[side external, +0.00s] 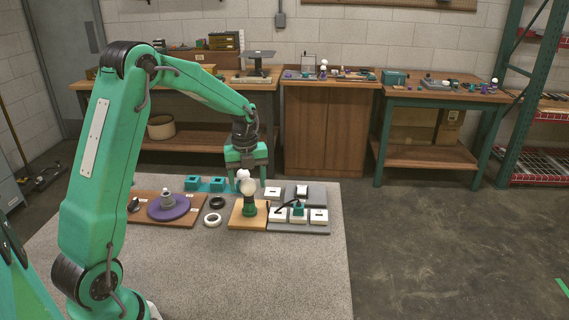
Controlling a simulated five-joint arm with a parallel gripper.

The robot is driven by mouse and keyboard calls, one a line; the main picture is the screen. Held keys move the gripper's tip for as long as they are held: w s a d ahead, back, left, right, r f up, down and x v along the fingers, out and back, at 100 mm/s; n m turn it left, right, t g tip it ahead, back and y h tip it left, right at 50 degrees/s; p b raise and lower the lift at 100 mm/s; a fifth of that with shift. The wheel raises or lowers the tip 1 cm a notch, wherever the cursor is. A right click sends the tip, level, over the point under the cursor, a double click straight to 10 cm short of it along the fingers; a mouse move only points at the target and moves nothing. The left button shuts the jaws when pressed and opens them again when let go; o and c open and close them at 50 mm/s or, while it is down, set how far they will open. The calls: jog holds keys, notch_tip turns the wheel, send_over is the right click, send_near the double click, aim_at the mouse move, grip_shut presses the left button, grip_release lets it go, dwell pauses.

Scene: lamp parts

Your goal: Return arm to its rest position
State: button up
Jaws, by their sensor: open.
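My gripper (247,174) points down over the far part of the grey table (245,270). Its jaws are open. A lamp stands just below and in front of it in the picture, with a round white bulb (248,187) on a dark green base (249,209). The lamp stands upright on a small wooden board (236,219). White parts show close to the fingertips, and I cannot tell whether the gripper touches any of them.
Left of the lamp are a purple disc (181,210) on a brown board, a white ring (212,220) and teal blocks (209,184). Right of it, a grey tray (315,229) holds white blocks. The table's near part is clear. Workbenches (330,85) stand behind.

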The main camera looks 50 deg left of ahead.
jog(key=shift+r, duration=1.8)
jog(key=shift+s+d+r+n, duration=0.2)
jog(key=shift+d+r+n, duration=0.1)
jog(key=shift+d+r, duration=0.15)
jog(key=s+d+r+n+t, duration=0.3)
jog(key=s+d+r+n, duration=0.5)
jog(key=d+r+n, duration=0.15)
jog(key=s+d+n+t, duration=0.2)
jog(key=s+d+n, duration=0.5)
jog(key=s+n, duration=0.5)
jog(key=shift+s+d+r+n+t, duration=0.2)
jog(key=shift+s+d+n+t, duration=0.1)
jog(key=shift+n, duration=0.25)
